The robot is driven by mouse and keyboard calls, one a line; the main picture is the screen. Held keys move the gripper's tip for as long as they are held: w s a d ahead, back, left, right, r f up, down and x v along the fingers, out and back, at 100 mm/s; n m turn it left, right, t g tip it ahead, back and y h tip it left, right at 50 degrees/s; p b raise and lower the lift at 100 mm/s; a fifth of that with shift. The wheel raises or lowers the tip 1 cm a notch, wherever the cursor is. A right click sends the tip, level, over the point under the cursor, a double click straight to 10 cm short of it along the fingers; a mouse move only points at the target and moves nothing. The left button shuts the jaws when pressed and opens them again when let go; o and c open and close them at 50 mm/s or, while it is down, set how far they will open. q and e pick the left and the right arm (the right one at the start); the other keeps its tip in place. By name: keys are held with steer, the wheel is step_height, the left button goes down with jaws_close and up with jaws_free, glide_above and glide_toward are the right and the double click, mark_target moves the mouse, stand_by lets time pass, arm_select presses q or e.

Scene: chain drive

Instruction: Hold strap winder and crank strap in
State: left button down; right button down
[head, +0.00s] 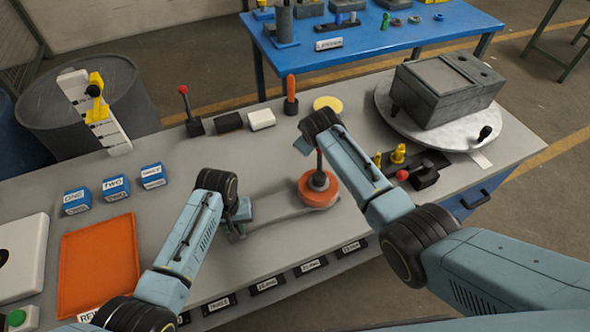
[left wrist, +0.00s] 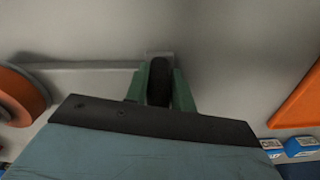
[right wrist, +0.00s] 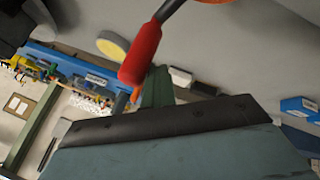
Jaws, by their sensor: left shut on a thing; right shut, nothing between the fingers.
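The strap winder has an orange drum (head: 318,190) with a dark hub and upright rod, on the grey bench. A flat grey band or bar (head: 275,208) runs left from it to my left gripper (head: 240,222). In the left wrist view, my left gripper's green fingers are shut on a black rounded grip (left wrist: 159,80); the drum (left wrist: 22,92) shows at the left. In the right wrist view, the red crank handle (right wrist: 141,52) stands just beyond my right gripper (right wrist: 157,88), which is shut and empty. Whether they touch is unclear.
An orange tray (head: 98,262) and several blue labelled blocks (head: 115,187) lie at the left. A red-knobbed lever (head: 190,110) stands behind. A round turntable (head: 400,118) carries a grey box at the right. Yellow fittings (head: 398,154) sit near my right forearm.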

arm_select(q)
steer(key=shift+s+a, duration=0.1)
arm_select(e)
steer(key=s+a+r, duration=0.4)
steer(key=a+r, duration=0.4)
steer(key=shift+a, duration=0.3)
stand_by(0.4)
arm_select(q)
steer(key=c, duration=1.1)
jaws_free()
steer(key=shift+r, duration=0.1)
step_height(320, 180, up, 12)
steer(key=shift+f, duration=0.1)
